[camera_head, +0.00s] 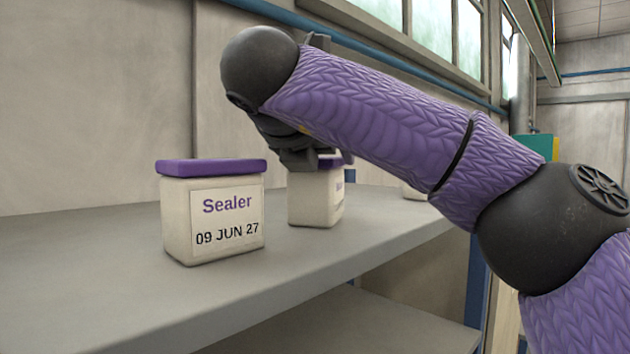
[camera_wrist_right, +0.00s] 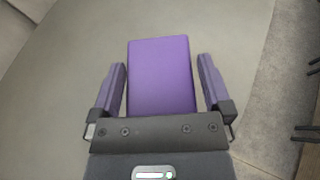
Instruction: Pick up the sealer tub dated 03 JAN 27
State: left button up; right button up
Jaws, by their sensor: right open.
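A cream sealer tub (camera_head: 213,220) with a purple lid stands on the shelf at left; its label reads 09 JUN 27. A second cream tub (camera_head: 313,205) with a purple lid stands farther back; its label is seen edge-on and its date cannot be read. My right gripper (camera_head: 310,160) is over this second tub and partly hides its top. In the right wrist view the purple lid (camera_wrist_right: 160,75) lies between the spread fingers of my right gripper (camera_wrist_right: 161,88), with gaps on both sides. No 03 JAN 27 label is legible. My left gripper is out of view.
A third pale tub (camera_head: 413,193) stands farther along the shelf, mostly hidden by my right arm. The grey shelf (camera_head: 100,265) is bare around the tubs, with a wall behind. A lower shelf (camera_head: 370,315) lies beneath.

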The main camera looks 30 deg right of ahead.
jog(key=shift+a, duration=0.15)
jog(key=shift+c, duration=1)
jog(key=c, duration=1.1)
